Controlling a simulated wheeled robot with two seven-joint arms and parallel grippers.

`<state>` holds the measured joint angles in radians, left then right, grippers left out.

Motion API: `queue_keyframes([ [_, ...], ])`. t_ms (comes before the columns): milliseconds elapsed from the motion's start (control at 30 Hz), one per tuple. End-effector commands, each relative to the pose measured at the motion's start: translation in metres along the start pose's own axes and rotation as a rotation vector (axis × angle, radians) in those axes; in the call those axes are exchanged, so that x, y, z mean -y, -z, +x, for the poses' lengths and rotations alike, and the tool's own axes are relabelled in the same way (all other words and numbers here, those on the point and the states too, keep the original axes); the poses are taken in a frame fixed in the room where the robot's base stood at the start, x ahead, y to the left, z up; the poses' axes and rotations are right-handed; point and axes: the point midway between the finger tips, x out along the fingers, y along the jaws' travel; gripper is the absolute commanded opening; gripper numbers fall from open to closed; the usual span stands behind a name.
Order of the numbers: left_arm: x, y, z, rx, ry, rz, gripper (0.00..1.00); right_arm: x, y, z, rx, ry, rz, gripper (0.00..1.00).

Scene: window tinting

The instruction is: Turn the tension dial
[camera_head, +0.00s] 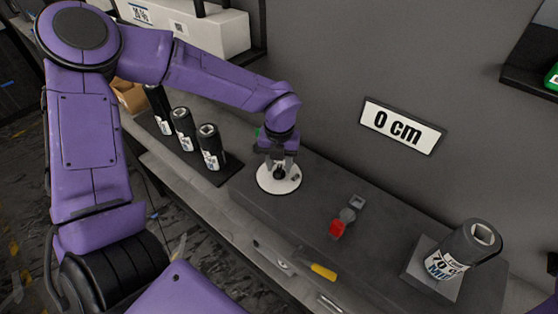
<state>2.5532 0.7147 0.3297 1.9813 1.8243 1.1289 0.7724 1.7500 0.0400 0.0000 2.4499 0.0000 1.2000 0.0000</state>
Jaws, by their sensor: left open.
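The tension dial looks to be the small dark knob (280,174) at the middle of a round white plate (266,182) on the grey workbench. My left gripper (279,168) points down right over the knob, and its fingers hide part of it. The left gripper is open, with its fingertips around or just above the knob; I cannot tell whether they touch it. My right gripper is out of view.
Several black film rolls (184,130) stand on a dark tray to the left. Another roll (463,250) sits on a grey block at the right. A red part (337,228) and a yellow-handled tool (323,271) are near the front.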

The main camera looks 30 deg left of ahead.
Motion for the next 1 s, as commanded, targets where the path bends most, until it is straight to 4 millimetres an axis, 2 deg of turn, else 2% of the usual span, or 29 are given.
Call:
queue_keyframes([
  [100,0.000,0.000,0.000,0.000,0.000,0.001,0.40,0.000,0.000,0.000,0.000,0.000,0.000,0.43],
  [167,0.001,0.000,0.000,0.000,0.000,0.001,0.24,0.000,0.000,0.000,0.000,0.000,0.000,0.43],
  [233,0.001,0.000,0.000,0.000,0.000,0.001,0.01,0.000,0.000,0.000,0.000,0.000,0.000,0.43],
  [267,0.001,0.000,0.000,0.000,0.000,0.001,0.00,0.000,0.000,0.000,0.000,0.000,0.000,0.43],
  [667,0.001,0.000,-0.002,-0.001,0.001,0.051,0.00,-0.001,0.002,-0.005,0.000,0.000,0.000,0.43],
  [1000,0.002,0.000,-0.004,-0.001,0.001,0.268,0.00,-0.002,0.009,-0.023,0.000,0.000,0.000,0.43],
])
